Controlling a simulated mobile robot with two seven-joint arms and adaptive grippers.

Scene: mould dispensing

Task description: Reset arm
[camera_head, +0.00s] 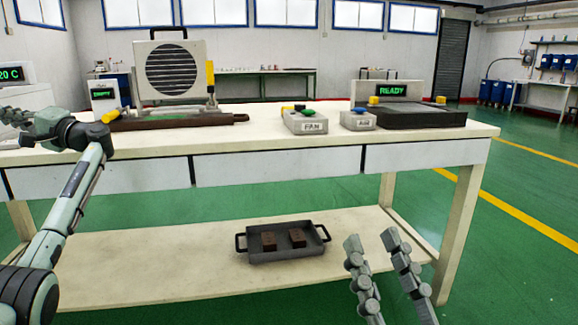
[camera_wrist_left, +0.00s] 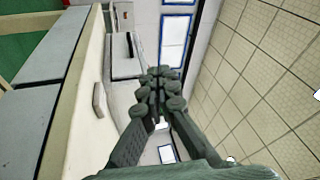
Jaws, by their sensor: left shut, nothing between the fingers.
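My left arm rises from the lower left in the head view. Its gripper (camera_head: 14,116) is at the left end of the table top and points left. In the left wrist view the left gripper's fingertips (camera_wrist_left: 163,75) are together with nothing between them. My right gripper (camera_head: 371,241) is in front of the lower shelf at the right in the head view. Its two fingers stand apart, pointing up and away, with nothing between them.
The table top (camera_head: 270,134) bears a fan unit (camera_head: 172,72), a FAN button box (camera_head: 305,123), a second button box (camera_head: 358,121) and a dark platform with a READY display (camera_head: 391,90). A dark tray (camera_head: 285,256) with two brown blocks (camera_head: 297,237) sits on the lower shelf.

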